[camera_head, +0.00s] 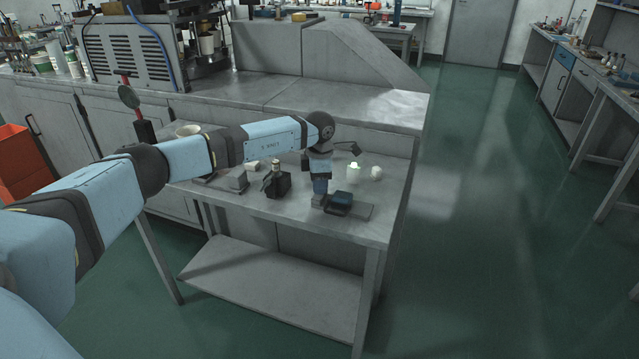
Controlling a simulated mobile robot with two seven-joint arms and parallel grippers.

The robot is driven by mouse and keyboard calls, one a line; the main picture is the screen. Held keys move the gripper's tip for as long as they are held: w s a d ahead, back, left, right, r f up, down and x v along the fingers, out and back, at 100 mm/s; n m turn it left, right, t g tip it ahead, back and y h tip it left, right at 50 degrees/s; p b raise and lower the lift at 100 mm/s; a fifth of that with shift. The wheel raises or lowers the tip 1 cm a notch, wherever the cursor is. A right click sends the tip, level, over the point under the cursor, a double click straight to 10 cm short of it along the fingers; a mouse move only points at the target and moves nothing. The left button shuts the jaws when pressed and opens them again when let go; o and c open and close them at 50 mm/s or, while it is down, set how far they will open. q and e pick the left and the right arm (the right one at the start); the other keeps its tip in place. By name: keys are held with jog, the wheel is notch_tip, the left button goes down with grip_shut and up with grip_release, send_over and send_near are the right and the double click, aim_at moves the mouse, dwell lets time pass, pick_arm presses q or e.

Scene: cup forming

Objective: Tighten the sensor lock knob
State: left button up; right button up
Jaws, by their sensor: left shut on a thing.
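My left arm reaches in from the left and its wrist points down over the small grey table. My left gripper (319,200) is low at the left side of a dark blue-black sensor fixture (340,199), which sits on a flat grey plate (362,211). The gripper is shut on a small part there, which I take to be the sensor lock knob. The jaws hide the knob, and its turn cannot be seen. My right gripper is not in view.
Behind the fixture are a white cup (354,173), a white rounded piece (376,173) and a small lamp-like head (354,149). The table's right front is clear.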

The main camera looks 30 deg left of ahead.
pick_arm(q)
jog(key=shift+m, duration=1.1)
jog(key=o, duration=0.9)
jog(key=shift+r, duration=0.15)
notch_tip(320, 180, up, 14)
jog(key=shift+f, duration=0.2)
jog(key=shift+f, duration=0.1)
